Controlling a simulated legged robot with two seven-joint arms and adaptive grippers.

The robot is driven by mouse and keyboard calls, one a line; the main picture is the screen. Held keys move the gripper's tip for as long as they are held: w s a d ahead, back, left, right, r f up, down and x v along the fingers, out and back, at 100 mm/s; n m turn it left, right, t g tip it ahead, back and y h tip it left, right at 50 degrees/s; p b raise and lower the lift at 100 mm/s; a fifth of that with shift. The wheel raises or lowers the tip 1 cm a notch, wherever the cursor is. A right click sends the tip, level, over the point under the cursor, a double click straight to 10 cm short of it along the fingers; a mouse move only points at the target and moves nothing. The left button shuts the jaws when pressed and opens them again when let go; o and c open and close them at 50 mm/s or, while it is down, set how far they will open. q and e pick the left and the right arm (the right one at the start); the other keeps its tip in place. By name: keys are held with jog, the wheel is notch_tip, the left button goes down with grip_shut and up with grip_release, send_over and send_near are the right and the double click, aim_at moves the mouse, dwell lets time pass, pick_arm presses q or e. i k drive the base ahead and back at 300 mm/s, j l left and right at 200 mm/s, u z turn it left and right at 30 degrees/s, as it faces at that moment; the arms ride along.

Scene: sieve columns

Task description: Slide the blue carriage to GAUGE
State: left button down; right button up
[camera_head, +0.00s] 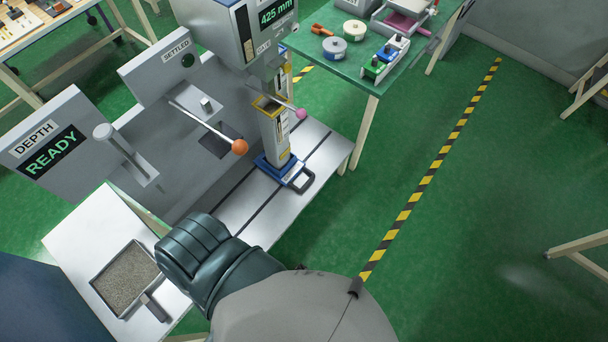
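The blue carriage (265,166) sits on the silver rail bed (262,215), towards its far right end. A dark loop handle (306,181) sticks out from its front. A pale column (275,135) with a yellow collar stands upright on it. The gauge head (228,38), with a green display reading 425 mm, is just above the column; I cannot tell whether they touch. My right gripper (192,250), dark teal, is in front of the bed's near left part, apart from the carriage. Its fingertips are not clear. My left gripper is not in view.
Two levers, with an orange knob (240,147) and a pink knob (301,113), project over the bed. A DEPTH panel (52,140) reads READY. A tray of grains (127,278) lies at lower left. A green-topped table (345,72) stands behind.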

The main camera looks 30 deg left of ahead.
aim_at(285, 177)
jog(key=j+u, duration=0.15)
jog(key=u, duration=1.45)
